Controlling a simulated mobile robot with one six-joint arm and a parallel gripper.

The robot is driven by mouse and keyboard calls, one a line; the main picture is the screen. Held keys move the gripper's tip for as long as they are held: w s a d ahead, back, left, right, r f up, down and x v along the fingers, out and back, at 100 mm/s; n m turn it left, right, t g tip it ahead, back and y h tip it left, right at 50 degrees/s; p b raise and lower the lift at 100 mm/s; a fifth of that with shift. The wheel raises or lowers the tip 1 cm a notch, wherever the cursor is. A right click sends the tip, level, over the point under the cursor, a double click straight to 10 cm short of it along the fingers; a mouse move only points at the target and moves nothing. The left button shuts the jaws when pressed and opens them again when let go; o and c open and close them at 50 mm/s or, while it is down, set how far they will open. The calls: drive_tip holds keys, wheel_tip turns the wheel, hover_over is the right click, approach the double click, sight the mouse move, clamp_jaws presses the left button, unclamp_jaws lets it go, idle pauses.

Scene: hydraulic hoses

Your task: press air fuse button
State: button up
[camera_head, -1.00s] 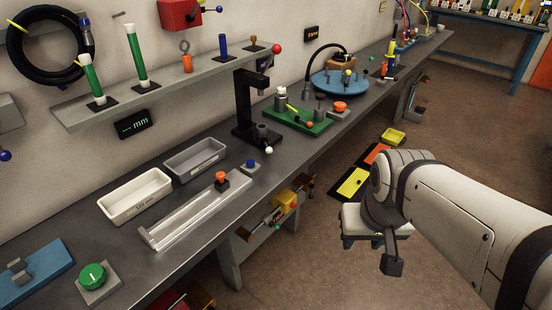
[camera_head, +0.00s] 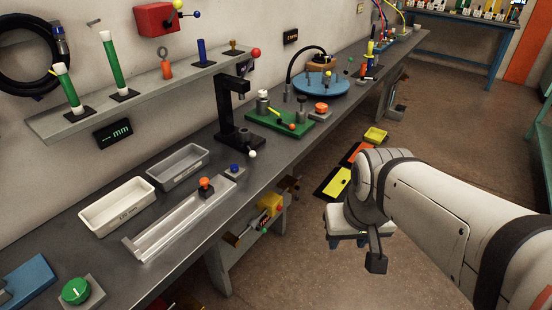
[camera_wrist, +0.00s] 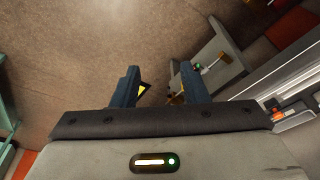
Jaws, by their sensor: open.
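No button in view carries a readable "air fuse" label, so I cannot tell which one it is. Button-like things on the bench are an orange button (camera_head: 321,107) on a grey block, a small blue button (camera_head: 234,167) and a green round knob (camera_head: 76,290). Under the bench edge hangs a yellow and red unit with fittings (camera_head: 270,203). My gripper (camera_head: 347,241) is over the floor, right of the bench and apart from all of these. In the wrist view my gripper (camera_wrist: 158,82) has its two dark fingers spread, with nothing between them.
The long grey bench (camera_head: 200,258) runs along the wall, with a white tray (camera_head: 117,207), a grey tray, a metal channel and a black press stand (camera_head: 236,120). A shelf (camera_head: 150,95) hangs above. Yellow and orange floor mats lie beyond my gripper; the floor at right is open.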

clamp_jaws()
idle(1.5)
